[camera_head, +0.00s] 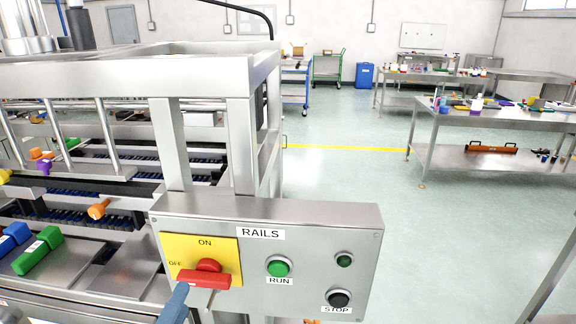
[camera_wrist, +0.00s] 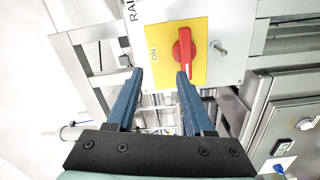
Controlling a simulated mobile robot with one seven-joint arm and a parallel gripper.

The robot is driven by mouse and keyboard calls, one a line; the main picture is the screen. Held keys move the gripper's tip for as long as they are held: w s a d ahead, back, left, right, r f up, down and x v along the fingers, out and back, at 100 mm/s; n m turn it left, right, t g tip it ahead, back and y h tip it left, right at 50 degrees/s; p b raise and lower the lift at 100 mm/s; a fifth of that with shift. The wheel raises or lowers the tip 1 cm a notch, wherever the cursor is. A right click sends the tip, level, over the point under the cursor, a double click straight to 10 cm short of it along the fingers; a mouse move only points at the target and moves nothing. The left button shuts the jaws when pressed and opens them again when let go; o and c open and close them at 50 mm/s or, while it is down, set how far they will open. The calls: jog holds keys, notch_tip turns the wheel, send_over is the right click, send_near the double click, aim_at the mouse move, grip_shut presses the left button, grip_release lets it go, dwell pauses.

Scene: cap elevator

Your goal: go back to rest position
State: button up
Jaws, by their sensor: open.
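My gripper (camera_wrist: 159,78) is open and empty in the wrist view, with its two blue fingers apart. One blue fingertip (camera_head: 177,295) shows at the bottom of the head view, just below the red rotary switch. The red switch (camera_head: 205,278) sits on a yellow plate marked ON and OFF on the grey RAILS panel (camera_head: 325,225). Its handle lies level in the head view. In the wrist view the red switch (camera_wrist: 182,55) is just beyond the right finger; whether they touch I cannot tell.
The panel also has a green RUN button (camera_head: 278,266), a black STOP button (camera_head: 339,298) and a small green light (camera_head: 344,260). The steel machine frame (camera_head: 130,75) fills the left. Worktables (camera_head: 500,120) stand at the right, with open floor between.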

jog(key=w+d+r+m+t, duration=0.1)
jog(key=w+d+r+m, duration=0.15)
jog(key=r, duration=0.35)
jog(key=w+d+r+m+t, duration=0.1)
jog(key=w+d+r+m, duration=0.15)
jog(key=r, duration=0.35)
jog(key=s+d+r+m+t, duration=0.2)
jog(key=s+d+r+m, duration=0.1)
jog(key=r, duration=0.5)
jog(key=s+d+r+m+t, duration=0.2)
jog(key=d+r+m, duration=0.1)
jog(key=r, duration=0.6)
jog(key=s+d+r+m+t+y, duration=0.1)
jog(key=s+d+r+m+t, duration=0.2)
jog(key=d+r, duration=0.2)
notch_tip(320, 180, up, 4)
jog(key=shift+s+d+f+m, duration=0.2)
jog(key=shift+s+d+m, duration=0.1)
jog(key=shift+s, duration=0.05)
